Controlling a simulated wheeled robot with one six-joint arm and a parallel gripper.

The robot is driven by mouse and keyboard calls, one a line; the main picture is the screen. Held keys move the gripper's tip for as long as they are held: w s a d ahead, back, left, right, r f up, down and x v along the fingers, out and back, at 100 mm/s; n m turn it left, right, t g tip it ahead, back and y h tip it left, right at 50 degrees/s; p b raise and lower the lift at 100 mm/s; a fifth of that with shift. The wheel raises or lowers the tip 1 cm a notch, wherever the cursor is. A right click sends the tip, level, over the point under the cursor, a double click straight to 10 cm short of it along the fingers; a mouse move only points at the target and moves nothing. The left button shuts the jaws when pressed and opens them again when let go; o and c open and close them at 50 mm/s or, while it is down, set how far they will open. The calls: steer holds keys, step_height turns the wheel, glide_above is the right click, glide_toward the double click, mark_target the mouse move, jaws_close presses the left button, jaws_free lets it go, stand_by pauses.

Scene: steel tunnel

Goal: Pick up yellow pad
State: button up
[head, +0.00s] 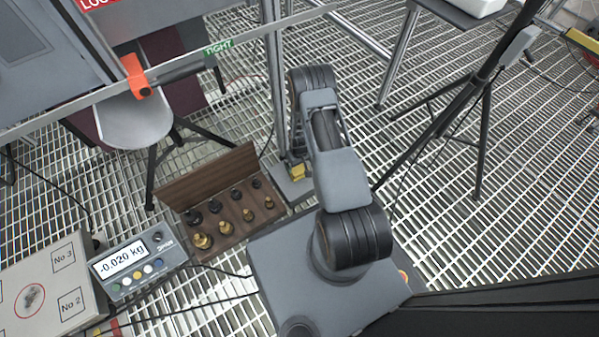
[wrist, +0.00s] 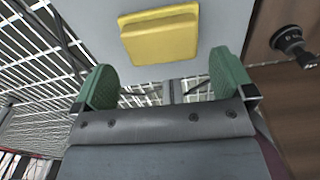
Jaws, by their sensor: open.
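The yellow pad (wrist: 160,35) lies on a light grey plate (wrist: 90,20) at the top middle of the wrist view. In the head view the pad (head: 297,172) shows as a small yellow patch at the foot of a steel post, partly hidden by my arm. My gripper (wrist: 164,82) is open and empty, with its two green fingers spread wider than the pad. The pad appears beyond the fingertips and roughly centred between them. In the head view my gripper is hidden behind my arm.
An open wooden case (head: 222,228) of brass and dark weights sits left of my arm; its brown wood (wrist: 268,75) is close at right in the wrist view. A steel post (head: 276,80) rises near the pad. A scale display (head: 138,262) is at lower left. A tripod (head: 440,125) stands right.

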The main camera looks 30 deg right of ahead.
mark_target(300, 169)
step_height(300, 169, down, 5)
steer(key=b, duration=0.2)
steer(key=shift+r+b, duration=0.1)
steer(key=shift+b, duration=0.2)
steer(key=shift+r, duration=0.1)
steer(key=c, duration=0.7)
steer(key=shift+c, duration=0.2)
steer(key=shift+r, duration=0.1)
